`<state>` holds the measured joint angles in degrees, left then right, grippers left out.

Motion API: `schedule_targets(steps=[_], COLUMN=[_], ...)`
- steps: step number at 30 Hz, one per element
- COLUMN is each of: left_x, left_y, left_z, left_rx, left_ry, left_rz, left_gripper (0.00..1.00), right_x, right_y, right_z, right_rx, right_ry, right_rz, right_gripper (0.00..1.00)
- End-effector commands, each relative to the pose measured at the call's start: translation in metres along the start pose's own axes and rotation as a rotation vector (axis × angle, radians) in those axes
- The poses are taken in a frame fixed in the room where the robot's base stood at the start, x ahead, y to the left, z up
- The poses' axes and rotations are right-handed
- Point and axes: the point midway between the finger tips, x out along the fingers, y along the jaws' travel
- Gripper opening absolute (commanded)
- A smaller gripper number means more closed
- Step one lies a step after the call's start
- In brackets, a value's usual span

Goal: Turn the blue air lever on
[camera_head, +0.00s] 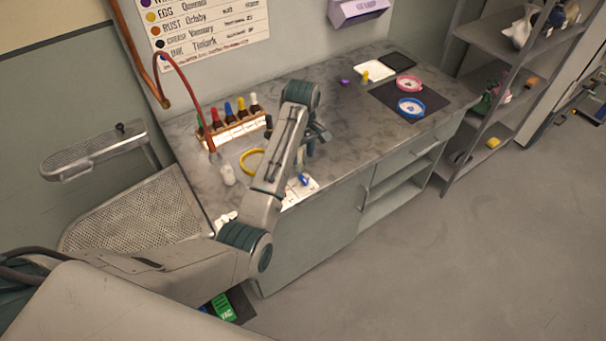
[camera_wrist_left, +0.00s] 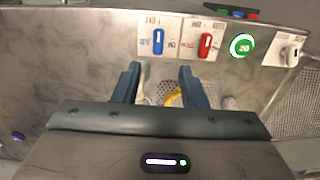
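The blue lever (camera_wrist_left: 158,39) is upright in the left wrist view on a white labelled plate, left of a red lever (camera_wrist_left: 205,45). The small print by it is too blurred to read surely. In the head view a blue piece (camera_head: 304,179), which looks like this lever, shows on the white plate near the counter's front edge. My left gripper (camera_wrist_left: 160,82) is open and empty, its two fingers apart, with the blue lever beyond the fingertips and not touched. In the head view my left gripper (camera_head: 309,146) hangs over the counter. My right gripper is not in view.
A round green display (camera_wrist_left: 242,45) and a white switch plate (camera_wrist_left: 290,52) sit right of the levers. Perforated metal trays (camera_head: 130,215) stand left.

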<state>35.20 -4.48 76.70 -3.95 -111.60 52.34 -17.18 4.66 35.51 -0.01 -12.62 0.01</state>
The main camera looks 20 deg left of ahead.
Motion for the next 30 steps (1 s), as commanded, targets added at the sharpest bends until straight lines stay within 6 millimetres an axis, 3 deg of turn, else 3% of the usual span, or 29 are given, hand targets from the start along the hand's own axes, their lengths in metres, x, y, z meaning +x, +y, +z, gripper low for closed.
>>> schedule_targets(steps=[5, 21, 30], left_x=[0.0, 0.088, 0.103], left_y=[0.006, 0.005, 0.005], left_z=[-0.002, -0.002, -0.002], left_rx=[-0.016, -0.015, -0.015], left_ry=[-0.006, -0.005, -0.003], left_rz=[-0.007, -0.007, -0.005], left_gripper=[0.38, 0.38, 0.38], right_x=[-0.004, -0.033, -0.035], right_y=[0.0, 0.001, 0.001], right_z=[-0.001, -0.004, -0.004], right_rx=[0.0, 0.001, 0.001], right_ry=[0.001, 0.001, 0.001], right_rz=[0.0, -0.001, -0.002], right_gripper=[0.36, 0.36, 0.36])
